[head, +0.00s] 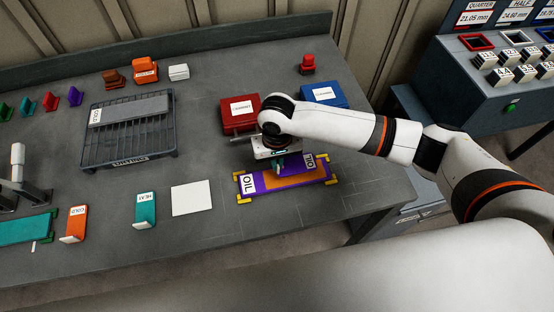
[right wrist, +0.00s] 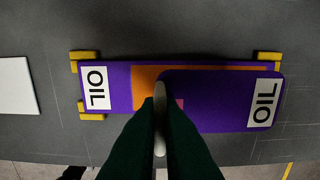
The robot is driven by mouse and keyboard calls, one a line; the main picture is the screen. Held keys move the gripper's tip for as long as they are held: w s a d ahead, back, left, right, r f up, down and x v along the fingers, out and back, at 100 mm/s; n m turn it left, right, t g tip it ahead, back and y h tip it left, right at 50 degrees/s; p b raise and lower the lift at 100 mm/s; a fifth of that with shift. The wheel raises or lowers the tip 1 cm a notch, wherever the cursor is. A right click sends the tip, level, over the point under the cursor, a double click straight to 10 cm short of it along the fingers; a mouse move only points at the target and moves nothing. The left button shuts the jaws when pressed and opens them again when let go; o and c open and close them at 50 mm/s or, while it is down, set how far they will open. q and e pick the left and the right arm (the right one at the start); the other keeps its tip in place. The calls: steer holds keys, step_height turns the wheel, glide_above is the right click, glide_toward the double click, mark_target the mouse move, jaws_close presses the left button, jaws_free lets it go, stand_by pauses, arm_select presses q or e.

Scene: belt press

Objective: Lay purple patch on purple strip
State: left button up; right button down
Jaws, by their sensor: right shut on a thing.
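The purple strip (head: 259,187) lies on the table between yellow corner brackets, with an orange band along its middle and a white OIL label at its left end. It also shows in the right wrist view (right wrist: 118,76). My right gripper (head: 279,163) is above the strip, shut on the purple patch (right wrist: 220,98). The patch has a white OIL label at its right end and covers the right part of the strip in the wrist view. I cannot tell whether it touches the strip. The dark fingers hide part of both. My left gripper is not in view.
A red box (head: 240,108) and a blue box (head: 324,95) stand behind the strip. A white square (head: 191,198) lies to its left, then teal HEAT (head: 145,209) and orange COLD (head: 75,223) pieces. A black rack (head: 129,150) stands farther left. The right table corner is clear.

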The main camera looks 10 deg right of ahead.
steer(key=shift+f+b, duration=1)
steer(key=shift+f, duration=1.55)
stand_by(0.5)
steer(key=c, duration=1.5)
jaws_free()
step_height(320, 180, up, 12)
steer(key=shift+b, duration=0.65)
